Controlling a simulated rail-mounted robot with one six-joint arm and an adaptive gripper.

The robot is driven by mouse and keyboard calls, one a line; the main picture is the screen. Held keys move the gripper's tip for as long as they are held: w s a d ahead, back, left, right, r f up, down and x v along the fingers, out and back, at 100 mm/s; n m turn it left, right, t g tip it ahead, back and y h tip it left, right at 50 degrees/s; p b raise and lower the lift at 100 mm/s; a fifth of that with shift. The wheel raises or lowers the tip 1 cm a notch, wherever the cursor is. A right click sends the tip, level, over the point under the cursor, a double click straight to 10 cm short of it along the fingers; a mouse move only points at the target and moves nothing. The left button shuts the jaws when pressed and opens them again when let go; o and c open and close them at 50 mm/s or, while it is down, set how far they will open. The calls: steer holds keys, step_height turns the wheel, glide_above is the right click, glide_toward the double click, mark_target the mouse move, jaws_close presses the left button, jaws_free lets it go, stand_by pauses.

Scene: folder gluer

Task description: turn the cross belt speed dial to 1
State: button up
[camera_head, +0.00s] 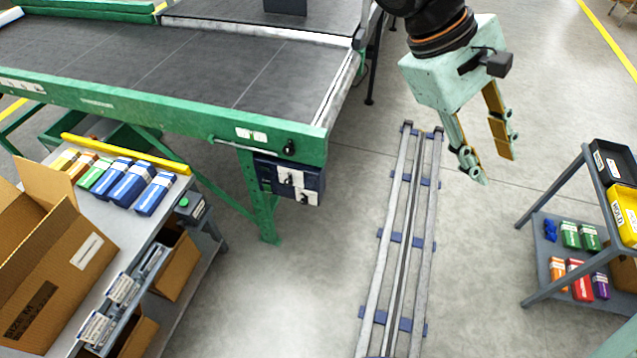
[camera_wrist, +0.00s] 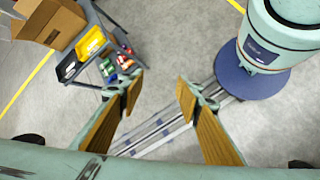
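A round black dial (camera_head: 289,147) sits on the green side rail at the right end of the conveyor in the head view. Small white labels are beside it, too small to read, as is the dial's setting. A dark blue control box (camera_head: 268,182) with white-plated switches hangs just below; I cannot tell which control is labelled cross belt speed. My gripper (camera_head: 487,160) is open and empty, pointing down above the floor, well to the right of the dial and apart from it. In the wrist view my gripper (camera_wrist: 160,92) has nothing between its fingers, and the dial is out of view.
The conveyor (camera_head: 220,65) fills the upper left. A floor rail track (camera_head: 400,240) runs between it and a shelf cart (camera_head: 545,290) with bins and small boxes at right. A bench (camera_head: 130,220) with cartons stands at left. The floor before the dial is clear.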

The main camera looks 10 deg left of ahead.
steer(key=w+a+f+n+t+h, duration=0.3)
steer(key=w+a+f+n+t, duration=0.3)
steer(key=w+a+f, duration=0.4)
steer(key=w+a+f+n+t+h, duration=0.35)
steer(key=w+a+f+n, duration=0.45)
steer(key=a, duration=0.4)
steer(key=n+t+y, duration=1)
steer(key=n, duration=0.3)
glide_toward(288, 184)
steer(key=s, duration=0.4)
steer(key=shift+s+a+r+g, duration=0.15)
steer(key=shift+s+a+g, duration=0.1)
steer(key=shift+a, duration=0.15)
steer(key=shift+w, duration=0.1)
steer(key=shift+w+d+b, duration=0.4)
steer(key=shift+w, duration=1.85)
steer(key=shift+w+d+b, duration=0.4)
steer(key=shift+w+d, duration=0.05)
steer(key=shift+w, duration=1.75)
steer(key=shift+w+d+b, duration=0.4)
steer(key=shift+w, duration=1.85)
